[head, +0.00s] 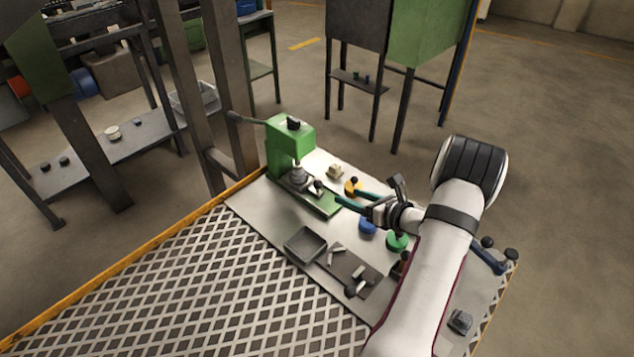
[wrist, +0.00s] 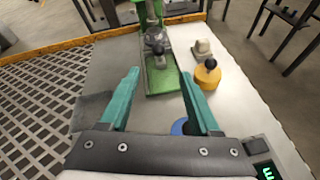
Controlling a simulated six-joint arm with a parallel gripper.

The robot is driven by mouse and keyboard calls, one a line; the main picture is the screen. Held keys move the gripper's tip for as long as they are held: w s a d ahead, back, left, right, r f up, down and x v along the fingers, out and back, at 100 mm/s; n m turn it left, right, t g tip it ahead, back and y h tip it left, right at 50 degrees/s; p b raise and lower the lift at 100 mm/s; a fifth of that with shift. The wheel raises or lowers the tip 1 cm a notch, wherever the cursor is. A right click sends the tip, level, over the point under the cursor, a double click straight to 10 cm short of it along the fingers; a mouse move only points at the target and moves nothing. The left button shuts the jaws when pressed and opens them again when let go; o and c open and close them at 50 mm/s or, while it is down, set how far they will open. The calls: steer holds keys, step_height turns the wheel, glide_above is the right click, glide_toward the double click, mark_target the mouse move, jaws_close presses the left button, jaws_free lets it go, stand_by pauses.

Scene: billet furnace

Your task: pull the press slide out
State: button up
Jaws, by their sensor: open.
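The green press (head: 290,145) stands at the back left of the metal table, its lever out to the left. The press slide (head: 306,187) is a small grey plate low on the green base, with a dark knob (head: 318,184) at its front. In the wrist view the knob (wrist: 158,48) shows just beyond my fingertips, and the press's green base (wrist: 160,80) lies between them. My gripper (head: 348,196) is open and empty, its teal fingers pointing at the press from the front. In the wrist view my gripper (wrist: 159,73) has its fingers either side of the base, apart from the knob.
A yellow round piece with a black knob (wrist: 207,75) and a pale block (wrist: 202,50) stand to the right of the press. A blue piece (head: 367,226), a green piece (head: 397,242) and a grey tray (head: 305,244) are nearer. A perforated surface (head: 200,290) lies left.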

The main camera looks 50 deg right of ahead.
mark_target(321, 185)
steer(key=x, duration=1.1)
steer(key=shift+w+f, duration=0.1)
steer(key=shift+w, duration=0.25)
jaws_close()
stand_by(0.6)
